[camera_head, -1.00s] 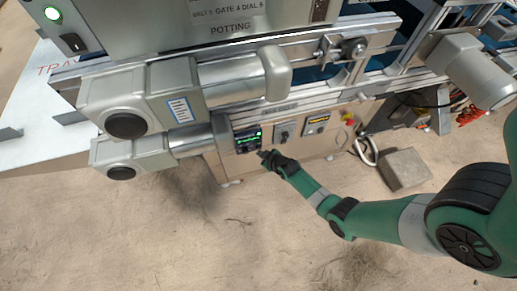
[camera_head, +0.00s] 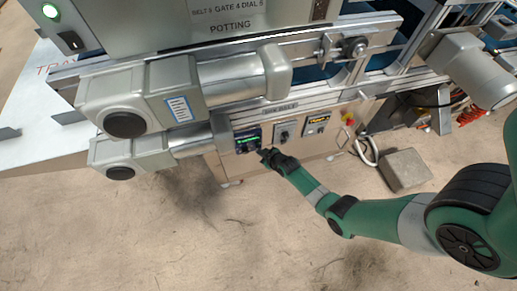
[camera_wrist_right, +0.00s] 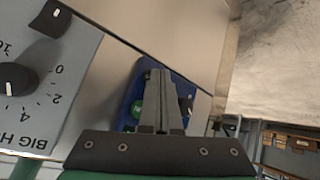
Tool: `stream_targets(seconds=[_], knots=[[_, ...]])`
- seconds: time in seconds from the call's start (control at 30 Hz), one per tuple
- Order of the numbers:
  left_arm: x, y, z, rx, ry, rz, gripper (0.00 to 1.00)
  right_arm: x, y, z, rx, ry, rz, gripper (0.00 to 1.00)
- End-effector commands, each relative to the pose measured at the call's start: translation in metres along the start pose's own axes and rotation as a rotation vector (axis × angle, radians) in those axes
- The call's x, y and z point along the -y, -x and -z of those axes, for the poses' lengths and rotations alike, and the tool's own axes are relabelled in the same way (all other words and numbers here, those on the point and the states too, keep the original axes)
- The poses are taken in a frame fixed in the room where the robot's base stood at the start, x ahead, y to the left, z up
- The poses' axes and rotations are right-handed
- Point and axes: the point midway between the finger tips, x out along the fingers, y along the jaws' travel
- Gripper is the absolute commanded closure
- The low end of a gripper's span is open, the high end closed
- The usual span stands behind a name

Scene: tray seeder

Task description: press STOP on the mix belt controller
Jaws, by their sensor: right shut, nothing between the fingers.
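A small dark blue controller with a green-lit display (camera_head: 248,139) is on the front panel under the belt, in the head view. In the right wrist view the blue controller (camera_wrist_right: 131,91) shows behind my fingers, with a green button (camera_wrist_right: 137,108) to their left and a dark round part to their right. My right gripper (camera_head: 263,154) is shut and empty, its fingertips close to the controller's lower right. In the wrist view the fingers (camera_wrist_right: 159,85) cover the middle of the controller, so the STOP button cannot be made out and contact cannot be told. My left gripper is not in view.
To the right on the panel are a dial unit (camera_head: 285,131), a unit with a yellow display (camera_head: 317,124) and a red knob (camera_head: 347,117). A large motor housing (camera_head: 135,103) juts out above left. A grey block (camera_head: 404,170) lies on the open floor.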

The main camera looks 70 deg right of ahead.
Motion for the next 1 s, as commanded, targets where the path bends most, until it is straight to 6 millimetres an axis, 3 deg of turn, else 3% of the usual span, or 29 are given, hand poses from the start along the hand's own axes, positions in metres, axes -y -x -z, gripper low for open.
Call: stream_targets(seconds=[1.0], knots=[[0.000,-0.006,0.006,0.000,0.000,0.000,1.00,0.007,0.010,-0.006,-0.001,0.000,0.000,1.00]])
